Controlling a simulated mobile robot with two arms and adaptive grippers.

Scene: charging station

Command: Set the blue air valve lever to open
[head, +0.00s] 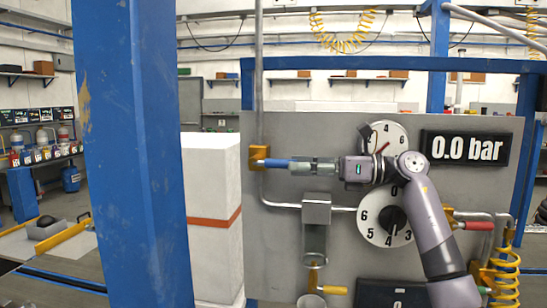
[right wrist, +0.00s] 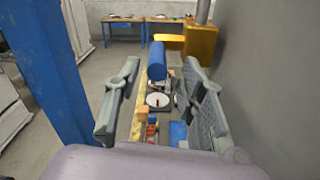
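The blue air valve lever (head: 275,163) sticks out sideways, roughly horizontal, to the right of its yellow valve body (head: 259,157) on the grey panel. The vertical pipe runs through that body. My right gripper (head: 298,166) comes in from the right, in line with the lever, with its fingertips close to the lever's free end. In the right wrist view the blue lever (right wrist: 157,62) points toward the camera between the tips of the spread fingers (right wrist: 160,75). I see no clear grip on it. My left gripper is out of view.
The display (head: 467,148) reads 0.0 bar. Two round dials, a lower one (head: 372,226) and an upper one partly behind my arm, sit on the panel. A red-handled valve (head: 477,225) and a yellow coiled hose (head: 504,272) are at right. A blue post (head: 130,150) stands left.

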